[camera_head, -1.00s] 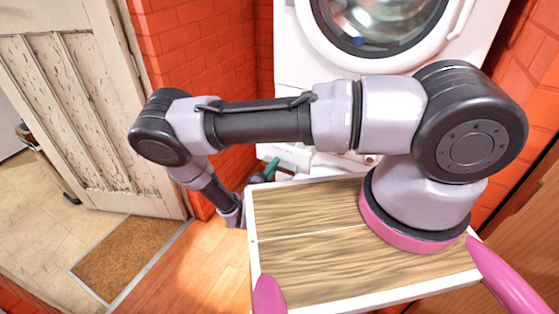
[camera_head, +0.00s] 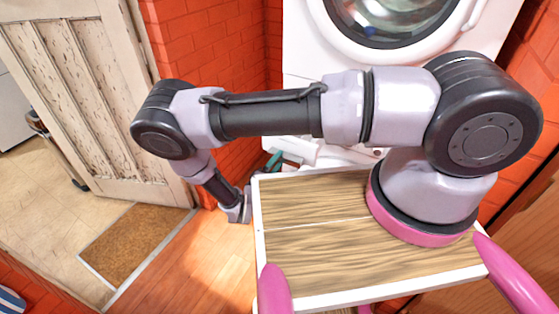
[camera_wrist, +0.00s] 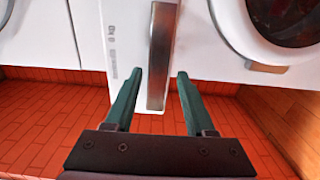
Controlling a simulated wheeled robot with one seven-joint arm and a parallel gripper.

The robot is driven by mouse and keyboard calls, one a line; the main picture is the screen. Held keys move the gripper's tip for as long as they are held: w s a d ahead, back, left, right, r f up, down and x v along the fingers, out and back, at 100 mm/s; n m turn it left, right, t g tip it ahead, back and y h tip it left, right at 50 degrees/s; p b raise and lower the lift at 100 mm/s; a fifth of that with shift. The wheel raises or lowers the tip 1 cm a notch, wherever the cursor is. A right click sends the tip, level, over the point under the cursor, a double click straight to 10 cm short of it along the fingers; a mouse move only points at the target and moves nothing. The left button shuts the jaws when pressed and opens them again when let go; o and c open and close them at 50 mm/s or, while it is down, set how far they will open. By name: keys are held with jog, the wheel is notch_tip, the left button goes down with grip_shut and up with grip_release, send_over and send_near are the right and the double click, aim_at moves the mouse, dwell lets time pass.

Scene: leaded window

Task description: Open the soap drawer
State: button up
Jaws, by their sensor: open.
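The washing machine (camera_head: 440,48) is white with a round door. Its soap drawer front (camera_wrist: 125,75) is a white panel printed "6 kg", with a long metallic handle strip (camera_wrist: 160,60) on it. In the wrist view the panel reaches past the machine's edge and looks set forward of the front. How far out it is, I cannot tell. My gripper (camera_wrist: 158,85) is open, its two green fingers on either side of the handle strip, with gaps and no clear contact. In the head view a green finger (camera_head: 275,160) shows by the machine, and the rest of the gripper is mostly hidden.
Red brick walls (camera_head: 215,50) stand left of the machine. A worn, panelled door (camera_head: 90,100) and a brown mat (camera_head: 135,240) are at the left. In the wrist view the machine's round door (camera_wrist: 285,20) is at the upper right, with brick beyond the machine's edge.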

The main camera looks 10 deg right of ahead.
jog(key=v, duration=0.9)
jog(key=shift+s, duration=0.1)
jog(key=w+d+r+m+g+y, duration=0.1)
jog(key=w+d+r+m+g, duration=0.25)
jog(key=r, duration=0.75)
jog(key=d+r+m+g+y, duration=0.15)
jog(key=r+m+g, duration=0.25)
jog(key=r+g, duration=0.45)
jog(key=w+d+r+m+g+y, duration=0.1)
jog(key=d+r+m+g, duration=0.25)
jog(key=r, duration=0.95)
jog(key=s+d+r+m+t+y, duration=0.1)
jog(key=s+d+r+t+y, duration=0.1)
jog(key=r, duration=0.6)
jog(key=s+d+r+m+t+y, duration=0.1)
jog(key=s+d+r+t+y, duration=0.2)
jog(key=s+d+r, duration=0.3)
jog(key=s+d+r+m+t+y, duration=0.2)
jog(key=s+d+r+t+y, duration=0.1)
jog(key=r, duration=0.8)
jog(key=shift+s+d+r+y, duration=0.3)
jog(key=shift+s+d+y, duration=0.25)
jog(key=shift+s+d, duration=0.3)
